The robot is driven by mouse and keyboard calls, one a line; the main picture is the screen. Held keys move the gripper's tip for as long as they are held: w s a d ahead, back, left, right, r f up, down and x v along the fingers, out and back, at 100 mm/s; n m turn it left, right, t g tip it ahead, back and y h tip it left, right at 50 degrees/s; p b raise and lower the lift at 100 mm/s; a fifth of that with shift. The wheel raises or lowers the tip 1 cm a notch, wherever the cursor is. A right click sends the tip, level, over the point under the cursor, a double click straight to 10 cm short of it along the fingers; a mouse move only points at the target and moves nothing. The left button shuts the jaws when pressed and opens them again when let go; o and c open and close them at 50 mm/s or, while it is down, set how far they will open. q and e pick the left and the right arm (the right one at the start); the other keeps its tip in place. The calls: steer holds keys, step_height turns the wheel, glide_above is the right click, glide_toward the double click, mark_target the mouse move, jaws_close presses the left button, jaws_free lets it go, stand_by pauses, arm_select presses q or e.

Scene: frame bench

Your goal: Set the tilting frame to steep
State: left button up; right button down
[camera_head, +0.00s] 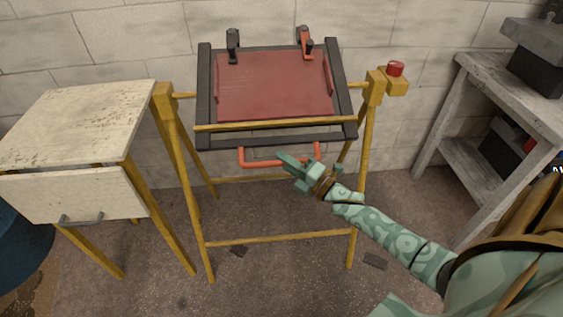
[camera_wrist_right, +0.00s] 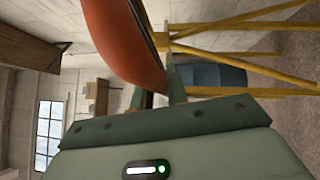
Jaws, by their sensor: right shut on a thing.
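The tilting frame has a dark border (camera_head: 204,95) around a red panel (camera_head: 272,85) and hangs in a yellow stand (camera_head: 187,190). It slopes, with its lower edge towards me; I see no angle marking. An orange U-shaped handle (camera_head: 258,162) sticks out below the lower edge. My right gripper (camera_head: 301,163) is at the right part of this handle and is shut on it. The right wrist view shows the orange handle (camera_wrist_right: 125,45) large and close, against the gripper, hiding part of the fingers. My left gripper is in neither view.
A black clamp (camera_head: 233,45) and an orange clamp (camera_head: 306,43) sit on the frame's top edge. A red button (camera_head: 396,69) is on the stand's right post. A pale side table (camera_head: 80,120) stands left, grey shelves (camera_head: 480,110) right. The floor in front is mostly clear.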

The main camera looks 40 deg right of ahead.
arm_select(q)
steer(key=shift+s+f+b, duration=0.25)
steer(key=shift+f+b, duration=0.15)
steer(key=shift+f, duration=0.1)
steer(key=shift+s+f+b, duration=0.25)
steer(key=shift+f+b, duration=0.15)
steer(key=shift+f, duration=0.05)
arm_select(e)
steer(key=shift+w+d+f, duration=0.15)
steer(key=shift+f, duration=0.45)
steer(key=shift+w+d+f, duration=0.1)
steer(key=shift+w+f, duration=0.05)
steer(key=shift+f, duration=0.45)
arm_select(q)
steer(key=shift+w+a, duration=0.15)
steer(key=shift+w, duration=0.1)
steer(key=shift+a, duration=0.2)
arm_select(e)
steer(key=c, duration=1.5)
jaws_free()
steer(key=shift+f, duration=0.1)
steer(key=shift+c, duration=0.2)
steer(key=shift+o, duration=0.9)
steer(key=shift+w, duration=0.15)
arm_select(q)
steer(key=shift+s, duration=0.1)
